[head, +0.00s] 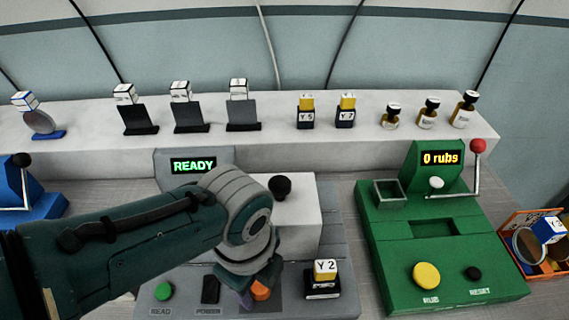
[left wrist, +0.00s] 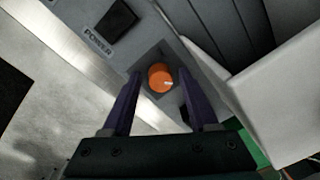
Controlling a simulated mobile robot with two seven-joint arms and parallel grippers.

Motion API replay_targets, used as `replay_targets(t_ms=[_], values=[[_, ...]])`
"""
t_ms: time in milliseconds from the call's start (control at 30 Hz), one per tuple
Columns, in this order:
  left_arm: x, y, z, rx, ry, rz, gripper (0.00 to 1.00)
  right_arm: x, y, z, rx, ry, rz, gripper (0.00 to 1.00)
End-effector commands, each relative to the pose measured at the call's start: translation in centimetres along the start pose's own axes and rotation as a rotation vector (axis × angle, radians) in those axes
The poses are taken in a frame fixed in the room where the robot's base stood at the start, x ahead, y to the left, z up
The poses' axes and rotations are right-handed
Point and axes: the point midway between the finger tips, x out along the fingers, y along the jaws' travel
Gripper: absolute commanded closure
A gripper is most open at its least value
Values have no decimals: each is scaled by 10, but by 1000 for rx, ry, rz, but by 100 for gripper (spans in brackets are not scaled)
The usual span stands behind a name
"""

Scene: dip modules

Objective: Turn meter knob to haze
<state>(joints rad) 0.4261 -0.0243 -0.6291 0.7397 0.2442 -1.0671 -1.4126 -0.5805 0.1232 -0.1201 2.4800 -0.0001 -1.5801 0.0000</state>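The grey meter (head: 340,305) stands in the middle with a lit green READY display (head: 194,166). Its orange knob (head: 261,290) is on the front panel, partly hidden by my left gripper (head: 254,284) in the head view. In the left wrist view the knob (left wrist: 160,77) shows whole, with a small white mark near its lower right edge. My left gripper (left wrist: 161,82) is open, its purple fingers on either side of the knob with gaps between. Any labels around the knob cannot be read. My right gripper is not in view.
A black POWER switch (head: 210,290) and green READ button (head: 164,291) are left of the knob. A vial labelled Y 2 (head: 324,277) stands on its right. A white block (head: 300,210) rises behind it. A green machine (head: 440,240) stands farther right.

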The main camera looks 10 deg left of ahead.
Motion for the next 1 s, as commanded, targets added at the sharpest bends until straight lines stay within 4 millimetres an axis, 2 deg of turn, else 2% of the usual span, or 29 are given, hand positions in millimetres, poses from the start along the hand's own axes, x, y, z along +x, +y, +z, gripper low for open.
replay_targets(t_ms=[367, 633, 800, 1000], values=[[-6, 0, 0, -1, 1, -1, 32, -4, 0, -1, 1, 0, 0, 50], [-55, -1, 0, 0, 0, -3, 32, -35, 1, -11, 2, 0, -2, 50], [-82, 0, 0, 1, -1, -2, 32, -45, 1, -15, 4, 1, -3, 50], [-98, 0, 0, -1, 0, 1, 32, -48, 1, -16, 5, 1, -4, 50]])
